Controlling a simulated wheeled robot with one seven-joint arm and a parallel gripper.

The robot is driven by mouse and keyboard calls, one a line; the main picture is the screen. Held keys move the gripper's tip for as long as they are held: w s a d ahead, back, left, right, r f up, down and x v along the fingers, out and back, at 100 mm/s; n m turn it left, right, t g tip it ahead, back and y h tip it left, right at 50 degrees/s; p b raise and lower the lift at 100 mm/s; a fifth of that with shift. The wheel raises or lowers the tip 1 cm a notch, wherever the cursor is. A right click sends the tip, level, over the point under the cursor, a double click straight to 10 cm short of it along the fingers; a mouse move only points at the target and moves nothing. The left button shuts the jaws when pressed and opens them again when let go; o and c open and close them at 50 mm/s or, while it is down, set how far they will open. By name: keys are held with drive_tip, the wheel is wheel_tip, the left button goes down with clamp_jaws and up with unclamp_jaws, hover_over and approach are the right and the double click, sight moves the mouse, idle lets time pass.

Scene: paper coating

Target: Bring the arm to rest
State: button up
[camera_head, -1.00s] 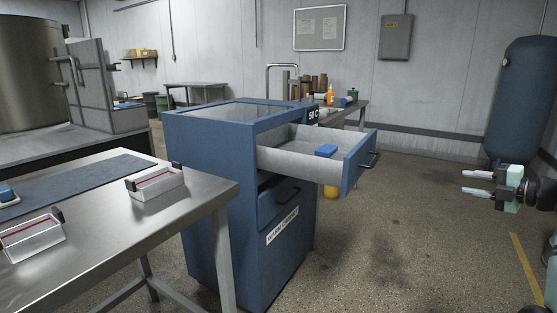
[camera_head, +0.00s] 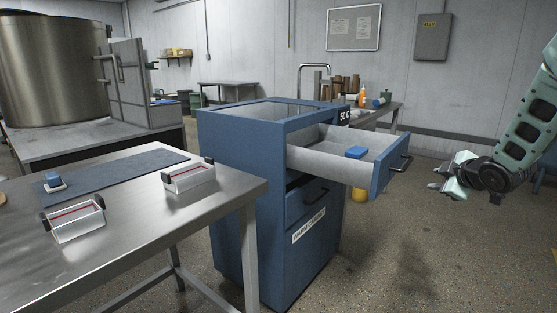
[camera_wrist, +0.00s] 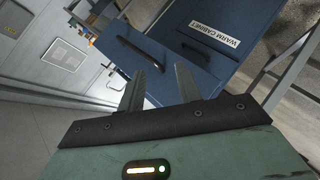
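My gripper (camera_head: 440,184) is at the right side of the head view, in the air to the right of the blue cabinet, clear of the open drawer. My green forearm rises above it to the right edge. In the wrist view my gripper (camera_wrist: 160,82) has its two dark fingers apart, with nothing between them. That view is tilted and shows the cabinet (camera_wrist: 222,70) with its label "WARM CABINET" and a dark handle beyond the fingers.
The cabinet's upper drawer (camera_head: 382,172) is pulled out and holds a blue object (camera_head: 356,152). A steel table (camera_head: 150,235) at left carries two clear red-lined trays, one of them the nearer tray (camera_head: 76,224).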

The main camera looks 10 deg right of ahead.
drive_tip(key=s+a+f+m+g+y, duration=0.1)
drive_tip(key=s+a+g, duration=0.3)
drive_tip(key=s+a, duration=0.85)
drive_tip(key=s+a+f+m+g+y, duration=0.15)
drive_tip(key=s+a+g, duration=0.4)
drive_tip(key=a, duration=1.15)
drive_tip(key=s+a+f+g+y, duration=0.1)
drive_tip(key=s+a+f+g, duration=0.1)
drive_tip(key=s+a, duration=1.05)
wheel_tip(320, 180, up, 16)
drive_tip(key=a+p, duration=0.2)
drive_tip(key=p, duration=1.4)
drive_tip(key=shift+s+a+r, duration=0.25)
drive_tip(key=shift+s, duration=0.05)
drive_tip(key=shift+g+h, duration=0.25)
